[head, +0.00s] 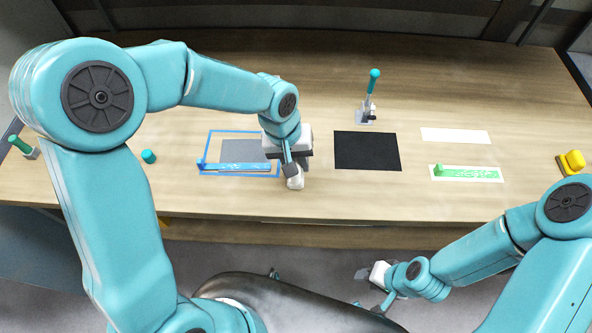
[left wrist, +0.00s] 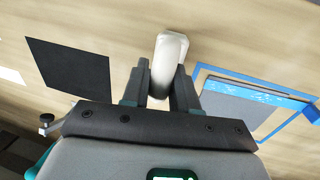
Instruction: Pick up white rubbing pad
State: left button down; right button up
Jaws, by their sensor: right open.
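The white rubbing pad (head: 295,180) is a small white block near the front of the table, right of the blue-outlined area. In the left wrist view the white pad (left wrist: 169,57) stands out between two dark fingers. My left gripper (head: 288,165) is over it, with a finger close against each side, and looks shut on it. The pad's near end is partly hidden between the fingers. I cannot tell whether it touches the table. My right gripper (head: 370,287) is open and empty, low in front of the table.
A blue-framed grey sheet (head: 240,150) with a blue strip (head: 238,168) lies left of the pad. A black mat (head: 366,151) lies right. Behind it stands a teal-handled tool (head: 372,92). Farther right are a white sheet (head: 455,135), a green strip (head: 468,173) and a yellow object (head: 572,161).

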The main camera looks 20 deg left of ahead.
pick_arm(q)
jog(key=shift+w+r, duration=0.15)
jog(key=shift+r, duration=0.3)
notch_tip(320, 180, up, 19)
jog(key=shift+p, duration=0.3)
